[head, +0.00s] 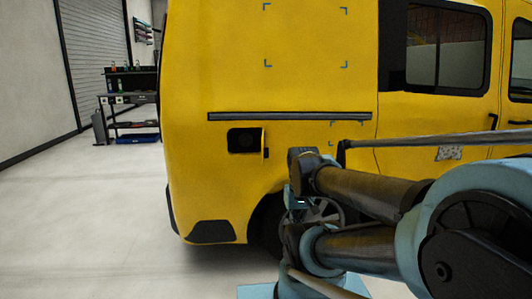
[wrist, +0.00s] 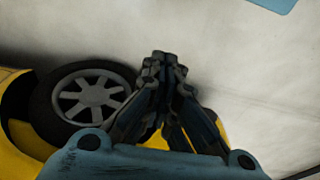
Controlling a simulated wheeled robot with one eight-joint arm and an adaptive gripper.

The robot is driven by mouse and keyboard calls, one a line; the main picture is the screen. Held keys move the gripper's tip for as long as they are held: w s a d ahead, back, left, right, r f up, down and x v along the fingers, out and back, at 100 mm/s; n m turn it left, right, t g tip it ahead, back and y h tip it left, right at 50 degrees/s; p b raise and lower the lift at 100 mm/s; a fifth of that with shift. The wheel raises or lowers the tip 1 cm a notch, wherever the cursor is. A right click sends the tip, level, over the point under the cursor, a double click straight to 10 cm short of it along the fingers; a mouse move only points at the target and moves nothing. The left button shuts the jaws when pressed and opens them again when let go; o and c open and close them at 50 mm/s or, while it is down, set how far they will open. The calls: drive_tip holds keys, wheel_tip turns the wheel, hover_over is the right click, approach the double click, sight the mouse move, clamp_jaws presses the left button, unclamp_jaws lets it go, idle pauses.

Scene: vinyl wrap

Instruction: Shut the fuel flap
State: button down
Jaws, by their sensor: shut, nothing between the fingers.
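The fuel flap (head: 264,142) is on the yellow van's side and stands open, seen nearly edge-on at the right of the dark fuel recess (head: 243,140). A small dark piece shows at the flap's lower edge. My gripper (wrist: 163,62) is shut and empty in the wrist view, with its fingertips together over the pale floor beside the wheel. In the head view my arm reaches in from the right, below and right of the flap, and hides most of the gripper. The flap is not in the wrist view.
The yellow van (head: 205,75) fills the middle and right, with a dark side rail (head: 290,116) above the recess. Its spoked wheel (wrist: 92,98) is close to my gripper. A workbench (head: 130,100) stands at the back left. The floor (head: 80,220) at left is clear.

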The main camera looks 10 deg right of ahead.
drive_tip(key=shift+a, duration=0.15)
drive_tip(key=w+r+m+g+y, duration=0.1)
drive_tip(key=w+r+m+y, duration=0.1)
drive_tip(key=w+r+m, duration=1)
drive_tip(key=w+d+r+m+y, duration=0.1)
drive_tip(key=w+d+r+m, duration=0.25)
drive_tip(key=w, duration=0.35)
drive_tip(key=w+d+r+m+y, duration=0.1)
drive_tip(key=w+d+r+m, duration=0.1)
drive_tip(key=w+r, duration=0.35)
drive_tip(key=w+d+r+m, duration=0.2)
drive_tip(key=w+r, duration=0.1)
drive_tip(key=w, duration=0.5)
drive_tip(key=w+a+f, duration=0.1)
drive_tip(key=a+f, duration=0.6)
drive_tip(key=f, duration=0.2)
drive_tip(key=shift+w+a+f+g, duration=0.15)
drive_tip(key=shift+a+f+g, duration=0.15)
drive_tip(key=shift+f, duration=0.05)
drive_tip(key=shift+m, duration=0.25)
